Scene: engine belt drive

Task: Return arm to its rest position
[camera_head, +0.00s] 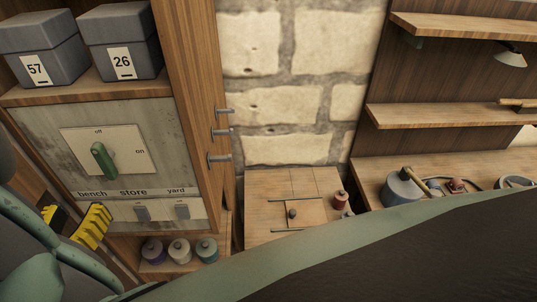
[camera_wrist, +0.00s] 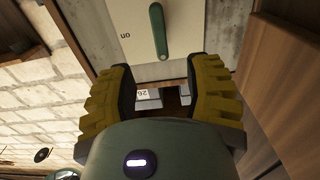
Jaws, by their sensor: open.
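My gripper (camera_head: 74,220) is at the lower left in the head view, in front of the lower part of the switch panel. Its two yellow ribbed fingers are spread apart with nothing between them, as the wrist view (camera_wrist: 158,80) also shows. A green switch handle (camera_head: 103,160) sits on a pale plate marked "off" at the top and "on" at the right. It stands nearly upright with its upper end near "off". In the wrist view the handle (camera_wrist: 158,30) lies beyond the fingertips and appears clear of them.
The wooden cabinet (camera_head: 188,100) holds grey boxes marked 57 (camera_head: 40,52) and 26 (camera_head: 120,42). Small switches (camera_head: 141,213) sit below the panel, with several spools (camera_head: 179,251) underneath. A wooden bench (camera_head: 262,185) and shelves (camera_head: 440,115) stand to the right. My arm covers the lower right.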

